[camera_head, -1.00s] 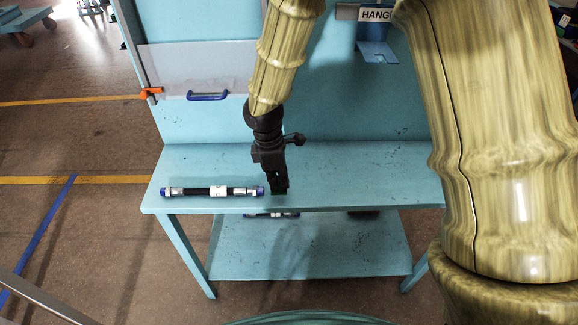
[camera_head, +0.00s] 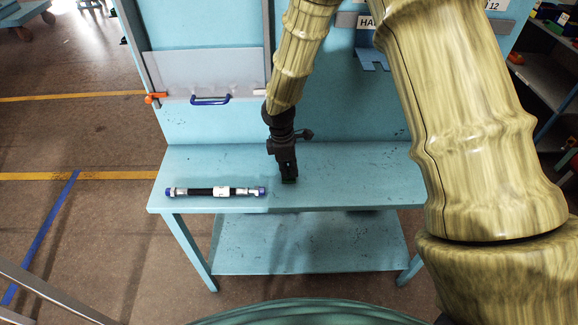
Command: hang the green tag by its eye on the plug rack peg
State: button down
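My gripper (camera_head: 288,179) points down just above the workbench top, to the right of the hose. A small dark green patch, which looks like the green tag (camera_head: 289,182), shows at its fingertips. The fingers look shut on it, though it is tiny and mostly hidden. A blue bracket (camera_head: 372,62) is on the back panel under a partly covered sign reading "HA". My arm hides part of that area, and I cannot make out the plug rack peg.
A black hose (camera_head: 207,192) with blue end caps lies on the workbench (camera_head: 350,185) at left. A clear panel with a blue handle (camera_head: 210,100) and an orange clamp (camera_head: 155,98) are behind it. The bench top right of my gripper is clear.

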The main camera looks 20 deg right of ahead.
jog(key=shift+f, duration=0.3)
jog(key=c, duration=1.6)
grip_release()
jog(key=shift+c, duration=0.2)
jog(key=shift+f+b, duration=0.1)
jog(key=shift+b, duration=0.35)
notch_tip(320, 180, up, 11)
jog(key=w+a+b, duration=0.1)
jog(key=b, duration=0.2)
jog(key=shift+a, duration=0.2)
jog(key=shift+f, duration=0.1)
